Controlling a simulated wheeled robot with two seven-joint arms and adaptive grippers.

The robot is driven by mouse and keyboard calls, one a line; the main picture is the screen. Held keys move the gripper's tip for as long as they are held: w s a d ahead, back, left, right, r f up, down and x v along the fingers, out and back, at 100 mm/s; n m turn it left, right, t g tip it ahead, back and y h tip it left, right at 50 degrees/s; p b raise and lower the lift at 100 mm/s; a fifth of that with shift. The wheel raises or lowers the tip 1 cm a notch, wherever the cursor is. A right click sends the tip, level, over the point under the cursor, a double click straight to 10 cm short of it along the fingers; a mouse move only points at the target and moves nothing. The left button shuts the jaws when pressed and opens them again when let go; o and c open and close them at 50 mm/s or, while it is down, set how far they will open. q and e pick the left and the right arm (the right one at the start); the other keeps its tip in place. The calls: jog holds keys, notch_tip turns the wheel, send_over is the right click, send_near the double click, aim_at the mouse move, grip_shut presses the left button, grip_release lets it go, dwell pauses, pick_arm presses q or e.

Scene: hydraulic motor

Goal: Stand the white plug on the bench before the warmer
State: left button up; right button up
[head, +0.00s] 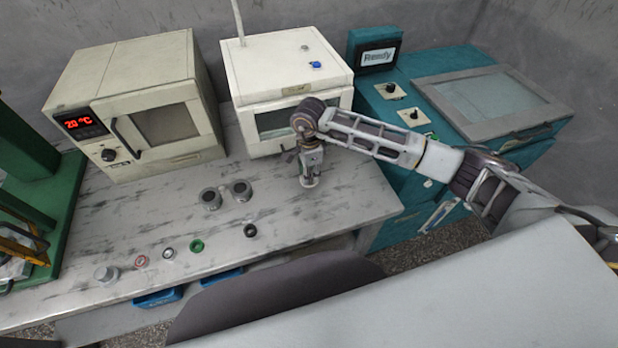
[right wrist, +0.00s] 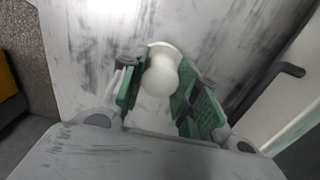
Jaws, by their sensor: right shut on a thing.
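The white plug (right wrist: 161,76) shows in the right wrist view, with a round knob toward the camera and a wider flange beyond it. My right gripper (right wrist: 163,92) is shut on it, with green finger pads on both sides. In the head view my right gripper (head: 309,176) points down over the bench, in front of the white cabinet with a blue button (head: 288,75). The plug's base is at or close to the bench top; I cannot tell whether it touches. My left gripper is out of view.
A beige oven (head: 140,105) reading 20 °C stands left of the white cabinet. Two dark round parts (head: 225,194) and several small rings and caps lie on the bench (head: 120,220) to the left. A teal machine (head: 400,100) stands at the right.

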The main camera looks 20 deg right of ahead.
notch_tip(320, 180, up, 5)
jog(key=shift+b, duration=0.35)
jog(key=shift+r, duration=0.7)
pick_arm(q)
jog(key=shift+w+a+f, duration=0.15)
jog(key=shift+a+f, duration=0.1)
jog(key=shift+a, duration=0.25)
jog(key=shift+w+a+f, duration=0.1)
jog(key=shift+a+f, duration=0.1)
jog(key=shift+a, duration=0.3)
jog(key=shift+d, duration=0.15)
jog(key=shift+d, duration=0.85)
